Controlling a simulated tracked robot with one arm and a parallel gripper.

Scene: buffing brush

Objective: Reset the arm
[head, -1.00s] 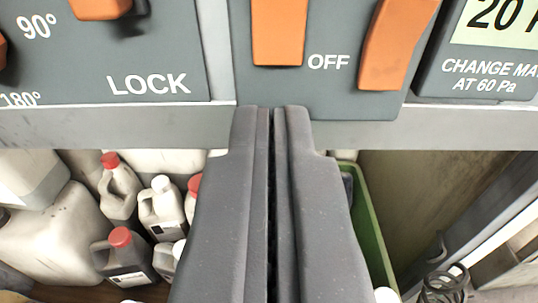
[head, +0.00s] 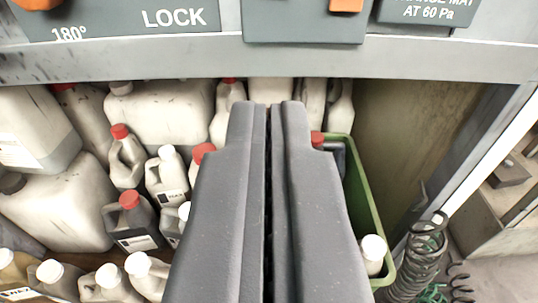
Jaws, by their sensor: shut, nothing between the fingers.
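My gripper (head: 267,106) reaches up the middle of the head view. Its two dark grey fingers lie side by side with only a thin dark line between them, shut and empty. The fingertips stand in front of the shelf with bottles, below the grey panel edge, and touch nothing that I can see. The fingers hide part of the bottles and of the green crate behind them.
A grey panel marked LOCK (head: 130,18) and a panel with an orange switch (head: 346,5) sit above a metal rail (head: 180,64). Below are white jugs (head: 60,200), red-capped bottles (head: 127,160) and a green crate (head: 368,195). A coiled hose (head: 420,258) hangs at right.

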